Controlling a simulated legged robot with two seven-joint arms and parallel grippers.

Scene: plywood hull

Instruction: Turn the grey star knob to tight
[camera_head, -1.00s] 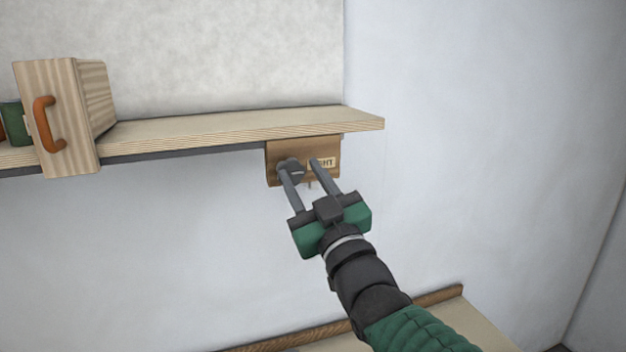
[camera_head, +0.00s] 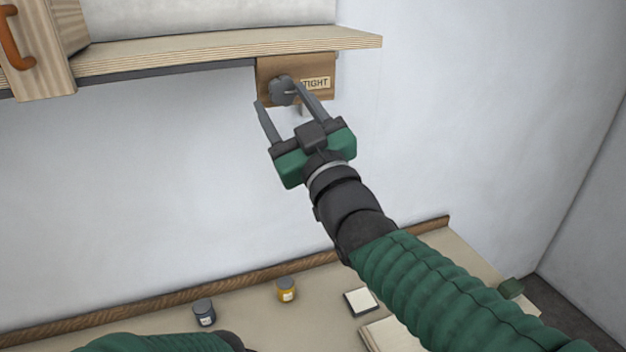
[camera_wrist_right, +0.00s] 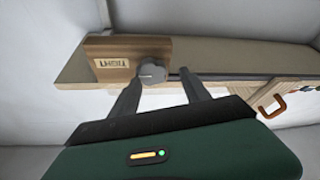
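The grey star knob (camera_head: 281,90) sits on a brown wooden block (camera_head: 327,68) under the shelf's right end. A label reading TIGHT (camera_head: 316,84) is on the block, right of the knob. My right gripper (camera_head: 280,95) is open, its fingers spread and pointing up at the knob. In the right wrist view the knob (camera_wrist_right: 151,74) shows beyond the fingertips, closer to the left finger, and nothing is gripped. I cannot tell whether a finger touches it. My left arm (camera_head: 160,343) shows only as a green sleeve at the bottom edge; its gripper is out of view.
The plywood shelf (camera_head: 220,47) runs above, with a wooden box with an orange handle (camera_head: 15,40) at left. Below, a bench (camera_head: 250,320) holds a dark jar (camera_head: 204,312), a yellow jar (camera_head: 286,290) and a white square (camera_head: 361,301). The wall between is clear.

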